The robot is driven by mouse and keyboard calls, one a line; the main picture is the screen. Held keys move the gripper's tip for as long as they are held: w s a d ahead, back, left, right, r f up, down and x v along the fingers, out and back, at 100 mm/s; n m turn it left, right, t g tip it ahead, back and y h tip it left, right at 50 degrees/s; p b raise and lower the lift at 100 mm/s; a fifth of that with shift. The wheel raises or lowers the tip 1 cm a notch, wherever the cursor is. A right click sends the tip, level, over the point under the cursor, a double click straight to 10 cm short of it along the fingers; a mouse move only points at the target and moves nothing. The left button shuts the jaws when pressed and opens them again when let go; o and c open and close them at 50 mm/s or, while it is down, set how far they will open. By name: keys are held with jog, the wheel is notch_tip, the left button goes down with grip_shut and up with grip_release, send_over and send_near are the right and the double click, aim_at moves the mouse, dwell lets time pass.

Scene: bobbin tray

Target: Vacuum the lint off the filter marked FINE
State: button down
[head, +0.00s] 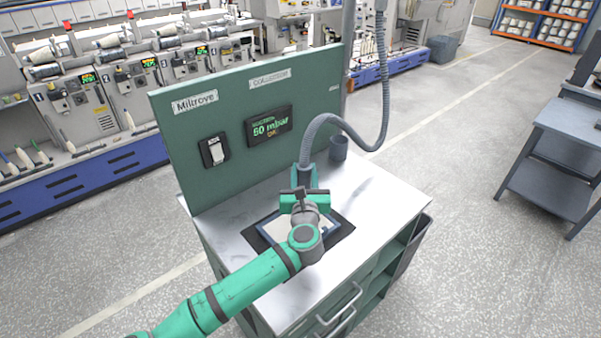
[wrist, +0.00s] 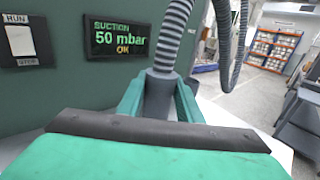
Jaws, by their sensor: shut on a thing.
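My gripper (head: 305,178) is shut on the dark nozzle (wrist: 159,97) of the grey ribbed vacuum hose (head: 336,118). In the wrist view its green fingers (wrist: 160,100) press on both sides of the nozzle, and the hose (wrist: 173,35) rises from it. The nozzle's mouth is hidden behind my gripper. Below my wrist a pale filter with a blue frame (head: 272,229) lies on a dark pad (head: 252,240) on the bench. My arm covers much of it. I cannot see a FINE mark or any lint.
The green back panel (head: 225,100) carries a rocker switch (head: 214,151) marked RUN and STOP, and a display (head: 269,126) reading suction 50 mbar, OK. A grey cup-shaped holder (head: 338,147) stands at the bench's back. The white benchtop (head: 385,195) is clear on the right.

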jog(key=shift+r, duration=0.1)
jog(key=shift+r, duration=2.95)
jog(key=shift+w+f, duration=0.1)
jog(key=shift+f, duration=0.05)
